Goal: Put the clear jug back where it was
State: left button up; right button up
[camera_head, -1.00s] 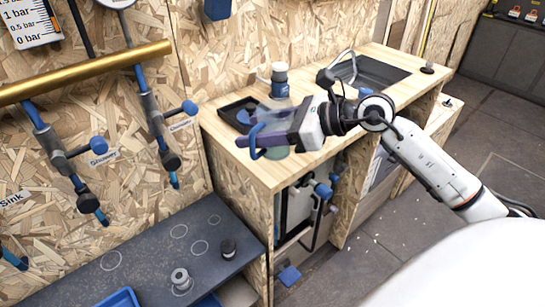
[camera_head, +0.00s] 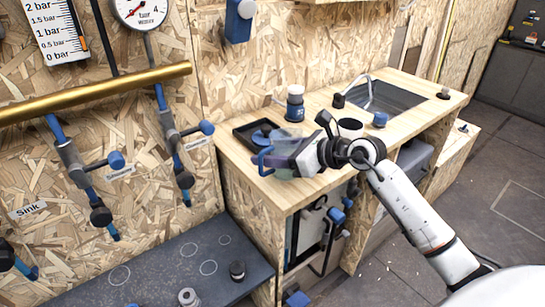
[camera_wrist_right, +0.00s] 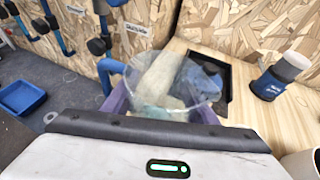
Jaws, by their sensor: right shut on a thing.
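The clear jug (camera_head: 283,141) with a blue handle (camera_head: 263,161) is in my right gripper (camera_head: 284,160), above or at the front left part of the wooden counter (camera_head: 240,150). The purple fingers are shut around its body. In the right wrist view the jug (camera_wrist_right: 178,82) sits between the fingers, its open rim up and its handle to the left. I cannot tell whether its base touches the counter; the fingers partly hide it. My left gripper is not in view.
Behind the jug is a black tray (camera_head: 243,131) with a blue item. A blue-and-white bottle (camera_head: 295,104) stands beyond it. A dark cup (camera_head: 350,127) and blue cap (camera_head: 380,119) are right of the gripper, near the sink (camera_head: 385,97). Pipes and valves (camera_head: 180,160) are on the left wall.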

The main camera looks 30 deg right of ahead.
jog(key=shift+f, duration=0.8)
jog(key=shift+f, duration=0.15)
jog(key=o, duration=1.1)
jog(key=shift+o, duration=0.2)
